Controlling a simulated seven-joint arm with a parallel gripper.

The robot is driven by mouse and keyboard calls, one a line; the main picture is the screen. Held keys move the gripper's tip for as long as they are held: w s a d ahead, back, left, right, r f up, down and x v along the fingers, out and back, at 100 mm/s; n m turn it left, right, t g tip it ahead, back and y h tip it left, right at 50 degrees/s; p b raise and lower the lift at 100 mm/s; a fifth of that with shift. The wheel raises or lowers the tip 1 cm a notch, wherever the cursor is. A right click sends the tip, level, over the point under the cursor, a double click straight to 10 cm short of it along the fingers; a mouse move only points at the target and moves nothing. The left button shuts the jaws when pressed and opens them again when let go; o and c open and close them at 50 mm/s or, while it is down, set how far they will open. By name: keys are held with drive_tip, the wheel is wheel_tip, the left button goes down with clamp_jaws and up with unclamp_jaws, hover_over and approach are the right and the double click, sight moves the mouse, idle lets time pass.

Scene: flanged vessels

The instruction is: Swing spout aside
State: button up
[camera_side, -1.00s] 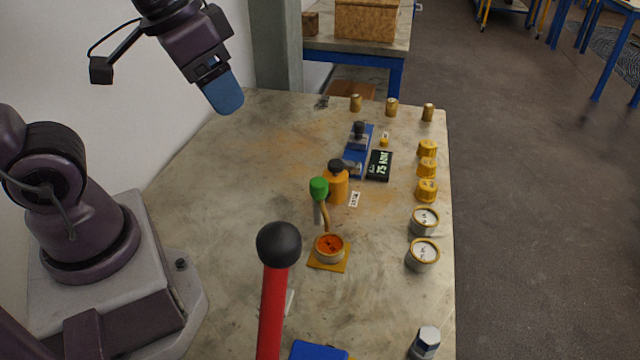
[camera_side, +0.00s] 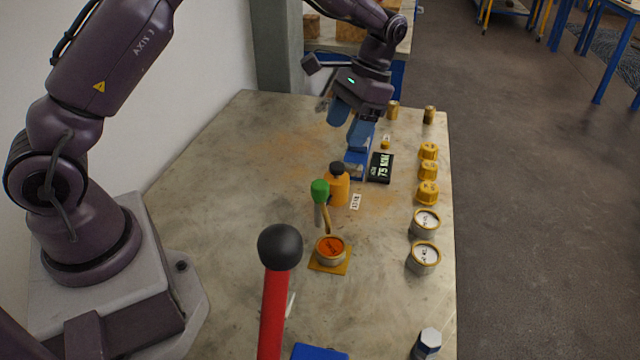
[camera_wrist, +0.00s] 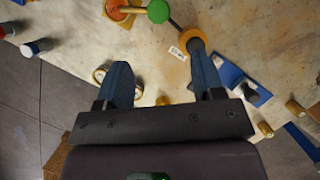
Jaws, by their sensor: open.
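A thin tan spout (camera_side: 326,217) with a green knob (camera_side: 320,190) on top reaches over a small round cup of orange contents (camera_side: 329,249) on a yellow plate. The green knob (camera_wrist: 158,11) and the spout also show at the top of the wrist view. An orange vessel with a dark cap (camera_side: 337,188) stands just behind the knob. My gripper (camera_side: 350,122) is open and empty, with blue fingers pointing down. It is above the far part of the table, behind the vessel and apart from the spout. In the wrist view its fingers (camera_wrist: 160,72) are wide apart.
A blue stand (camera_side: 357,163) is below my gripper, partly hidden, beside a black display (camera_side: 380,168). Yellow caps (camera_side: 428,170) and white-topped tins (camera_side: 424,257) line the right edge. A red lever with a black ball (camera_side: 279,247) rises in front. The table's left side is clear.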

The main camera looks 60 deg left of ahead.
sight(321, 184)
drive_tip(key=x, duration=1.3)
drive_tip(key=shift+s+r, duration=0.15)
drive_tip(key=shift+s, duration=0.15)
clamp_jaws()
